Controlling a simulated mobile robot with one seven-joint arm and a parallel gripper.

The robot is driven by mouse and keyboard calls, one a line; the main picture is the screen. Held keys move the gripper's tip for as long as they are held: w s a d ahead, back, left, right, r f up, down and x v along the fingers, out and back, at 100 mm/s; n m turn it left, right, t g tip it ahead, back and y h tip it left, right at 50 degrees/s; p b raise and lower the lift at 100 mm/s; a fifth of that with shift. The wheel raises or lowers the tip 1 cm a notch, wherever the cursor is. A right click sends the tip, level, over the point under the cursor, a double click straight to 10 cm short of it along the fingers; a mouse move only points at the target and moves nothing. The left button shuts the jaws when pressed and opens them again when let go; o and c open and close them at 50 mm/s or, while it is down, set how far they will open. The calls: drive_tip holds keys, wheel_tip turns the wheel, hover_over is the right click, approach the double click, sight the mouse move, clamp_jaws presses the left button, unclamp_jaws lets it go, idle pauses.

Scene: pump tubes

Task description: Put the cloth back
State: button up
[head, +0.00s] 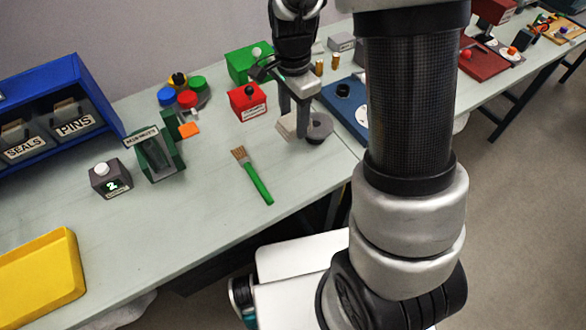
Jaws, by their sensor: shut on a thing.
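My gripper (294,122) points down over the right part of the near table. Its fingers are shut on a small beige piece (286,127) that looks like the folded cloth. The fingers hide part of it, and I cannot tell whether it touches the table. A dark grey round disc (320,127) is right beside the fingertips.
A green-handled brush (254,178) lies left of my gripper. A red box (248,102), green box (248,63) and blue board (346,104) are nearby. Further left are a green holder (157,155), a counter (110,179), a yellow tray (40,278) and a blue bin rack (60,85).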

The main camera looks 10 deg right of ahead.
sight(290, 131)
drive_tip(key=s, duration=0.1)
drive_tip(key=s+a+f, duration=0.1)
drive_tip(key=s+b, duration=0.1)
drive_tip(key=shift+s+a+f, duration=0.2)
drive_tip(key=shift+a+f, duration=0.05)
drive_tip(key=shift+f, duration=0.1)
drive_tip(key=f, duration=0.5)
drive_tip(key=shift+s+a+f+b, duration=0.1)
drive_tip(key=shift+s+f+b, duration=0.15)
drive_tip(key=shift+b, duration=0.1)
drive_tip(key=shift+f+b, duration=0.3)
drive_tip(key=shift+f, duration=1.75)
drive_tip(key=shift+f, duration=0.2)
drive_tip(key=o, duration=1)
